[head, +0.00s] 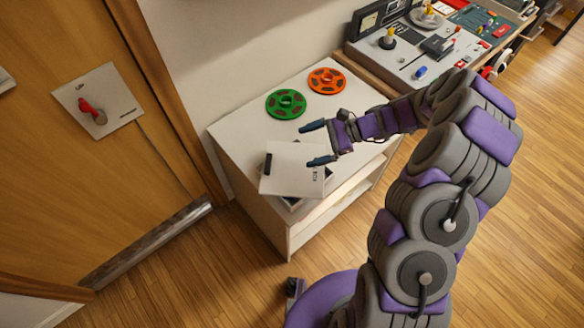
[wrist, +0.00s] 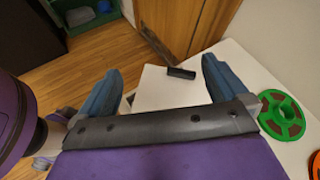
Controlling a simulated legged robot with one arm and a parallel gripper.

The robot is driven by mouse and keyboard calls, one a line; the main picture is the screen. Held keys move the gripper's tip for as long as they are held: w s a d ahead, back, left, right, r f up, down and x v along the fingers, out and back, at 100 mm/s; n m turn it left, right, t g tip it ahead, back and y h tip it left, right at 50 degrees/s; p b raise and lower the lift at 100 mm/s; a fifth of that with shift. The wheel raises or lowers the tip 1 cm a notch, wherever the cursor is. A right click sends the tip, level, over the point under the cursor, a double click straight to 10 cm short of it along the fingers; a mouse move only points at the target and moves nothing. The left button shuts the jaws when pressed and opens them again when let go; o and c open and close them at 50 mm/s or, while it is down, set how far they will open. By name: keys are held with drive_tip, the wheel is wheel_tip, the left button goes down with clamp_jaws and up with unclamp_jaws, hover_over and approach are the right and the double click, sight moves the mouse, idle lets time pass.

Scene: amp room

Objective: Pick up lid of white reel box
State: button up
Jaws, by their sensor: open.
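The white lid (head: 288,178) lies askew on top of the reel box, on the front left part of a white cabinet top. A dark bar-shaped handle (head: 268,163) is on the lid's left side. Only a dark edge of the box (head: 328,172) shows beneath the lid. My gripper (head: 316,144) is open and empty, just right of the lid, its fingers pointing left toward the handle. In the wrist view the lid (wrist: 160,90) lies between and beyond the fingers, and the handle (wrist: 181,73) is farther out, clear of them.
A green reel (head: 286,104) and an orange reel (head: 326,81) lie behind the lid on the white cabinet (head: 232,128). A wooden door (head: 60,170) with a red handle stands at left. A control desk (head: 410,60) is at the back right.

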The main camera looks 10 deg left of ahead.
drive_tip(key=w+f+m, duration=0.1)
drive_tip(key=f, duration=0.2)
drive_tip(key=w+d+f+m+t, duration=0.1)
drive_tip(key=f+m, duration=0.1)
drive_tip(key=f, duration=0.2)
drive_tip(key=w+d+f+m+t, duration=0.1)
drive_tip(key=w+f, duration=0.1)
drive_tip(key=f, duration=0.1)
drive_tip(key=shift+d+f+m+y, duration=0.2)
drive_tip(key=shift+m+y, duration=0.1)
drive_tip(key=shift+y, duration=0.1)
drive_tip(key=b, duration=0.3)
approach(271, 162)
drive_tip(key=x, duration=0.4)
drive_tip(key=shift+s+r, duration=0.15)
drive_tip(key=shift+r, duration=0.1)
drive_tip(key=x, duration=0.2)
drive_tip(key=b+x, duration=0.1)
drive_tip(key=x, duration=0.1)
drive_tip(key=shift+a+f, duration=0.15)
drive_tip(key=shift+f, duration=0.3)
drive_tip(key=shift+a+f, duration=0.1)
drive_tip(key=shift+a, duration=0.3)
